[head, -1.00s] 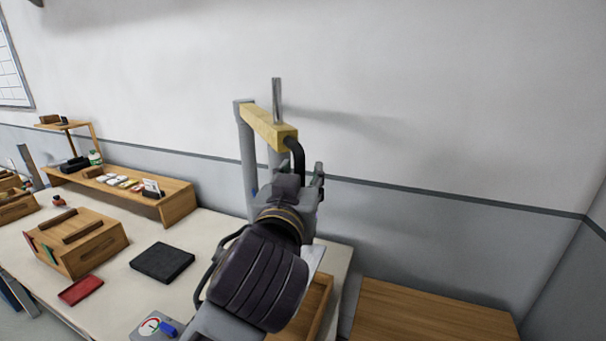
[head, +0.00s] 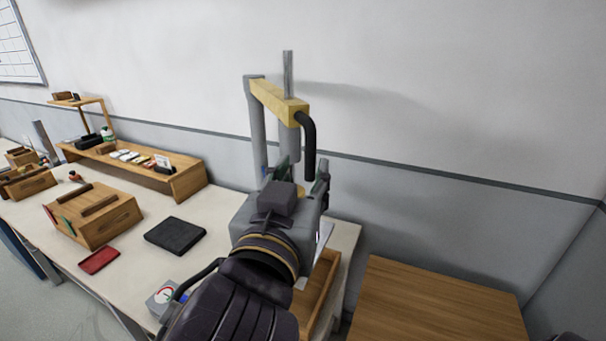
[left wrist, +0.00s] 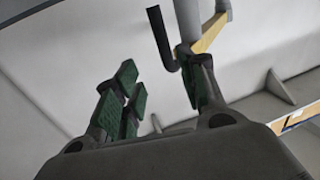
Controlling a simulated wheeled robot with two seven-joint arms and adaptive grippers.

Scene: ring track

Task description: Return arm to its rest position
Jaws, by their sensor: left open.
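My left arm reaches up from the bottom of the head view. Its left gripper (head: 302,180) is in front of the fixture and partly hidden by my own wrist. In the left wrist view the green-padded fingers (left wrist: 163,92) are spread apart with nothing between them. A black bent tube (head: 309,150) hangs from the yellow bar (head: 278,102) just above the gripper. In the left wrist view the tube (left wrist: 160,38) ends close to the right finger; I cannot tell whether they touch. My right gripper is not in view.
The white table (head: 130,230) holds a dark pad (head: 175,236), a red tray (head: 99,260), a wooden box (head: 95,220) and a dial device (head: 163,297). Grey posts (head: 255,130) carry the bar. A wooden surface (head: 430,305) lies at right, clear where visible.

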